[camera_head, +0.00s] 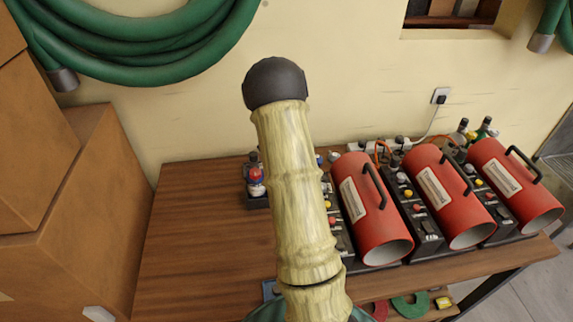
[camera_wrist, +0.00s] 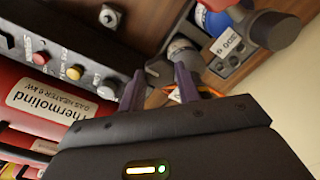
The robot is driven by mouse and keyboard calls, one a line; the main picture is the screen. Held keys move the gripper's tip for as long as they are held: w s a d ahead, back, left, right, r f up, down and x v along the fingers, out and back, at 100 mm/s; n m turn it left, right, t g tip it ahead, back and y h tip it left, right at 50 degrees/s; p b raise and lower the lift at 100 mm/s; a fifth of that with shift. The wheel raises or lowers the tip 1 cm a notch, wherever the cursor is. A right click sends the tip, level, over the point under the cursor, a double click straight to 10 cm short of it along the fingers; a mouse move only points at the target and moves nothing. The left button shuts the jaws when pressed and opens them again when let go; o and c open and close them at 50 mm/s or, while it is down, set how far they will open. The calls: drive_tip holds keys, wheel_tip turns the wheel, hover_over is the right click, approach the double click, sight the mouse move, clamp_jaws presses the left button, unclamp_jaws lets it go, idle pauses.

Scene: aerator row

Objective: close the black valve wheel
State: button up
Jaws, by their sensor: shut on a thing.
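My gripper shows in the wrist view (camera_wrist: 158,82), its two dark purple fingers a little apart and shut on a small grey part (camera_wrist: 158,69). The fingers hide much of this part, and I cannot tell whether it is the black valve wheel. In the head view my arm covers the gripper and the middle of the bench. A dark round piece (camera_wrist: 275,30) is at the upper right of the wrist view, clear of the fingers; I cannot tell whether it is a wheel.
Red heaters (camera_head: 372,210) and black control boxes (camera_head: 412,205) fill the bench's right side. A small black stand (camera_head: 258,200) with red and blue pieces is left of my arm. The wooden bench (camera_head: 195,230) is bare at left. Cardboard boxes (camera_head: 85,240) flank it.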

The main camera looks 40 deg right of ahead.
idle(0.3)
drive_tip(key=o, duration=1)
wheel_tip(320, 180, up, 17)
drive_tip(key=b, duration=0.3)
drive_tip(key=shift+r, duration=0.2)
drive_tip(key=shift+r, duration=0.1)
wheel_tip(320, 180, up, 6)
drive_tip(key=p, duration=0.6)
drive_tip(key=shift+s, duration=0.1)
